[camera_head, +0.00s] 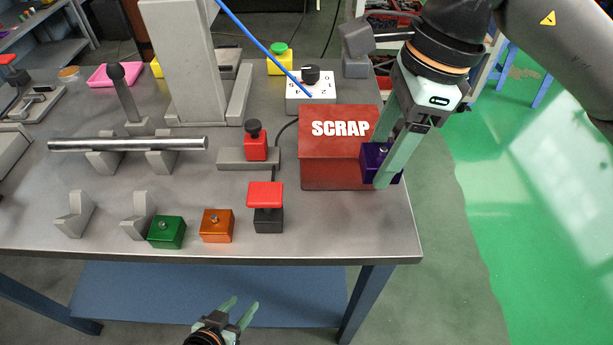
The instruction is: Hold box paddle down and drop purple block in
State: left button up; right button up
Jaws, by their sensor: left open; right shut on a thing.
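The red box (333,167) marked SCRAP stands near the right end of the cart top, its lid closed. A paddle with a flat red top (265,194) on a black base stands in front of the box, to its left. My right gripper (384,165) is shut on the purple block (376,157) and holds it at the box's right front corner. I cannot tell whether the block touches the box. My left gripper (241,306) is open and empty, low in front of the cart's front edge and apart from the paddle.
An orange block (217,226) and a green block (166,232) sit left of the paddle near the front edge. A black-and-red clamp-like device (256,143) stands behind the paddle. A metal rod (127,144) rests on grey supports. A white knob box (310,91) is behind the scrap box.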

aim_at(377, 169)
pick_arm(q)
jog(key=shift+f+b, duration=0.9)
jog(key=shift+f, duration=0.6)
pick_arm(e)
jog(key=shift+d+x, duration=0.1)
jog(key=shift+x, duration=0.7)
jog(key=shift+d+x, duration=0.15)
jog(key=shift+x, duration=0.65)
pick_arm(q)
jog(key=shift+c, duration=0.2)
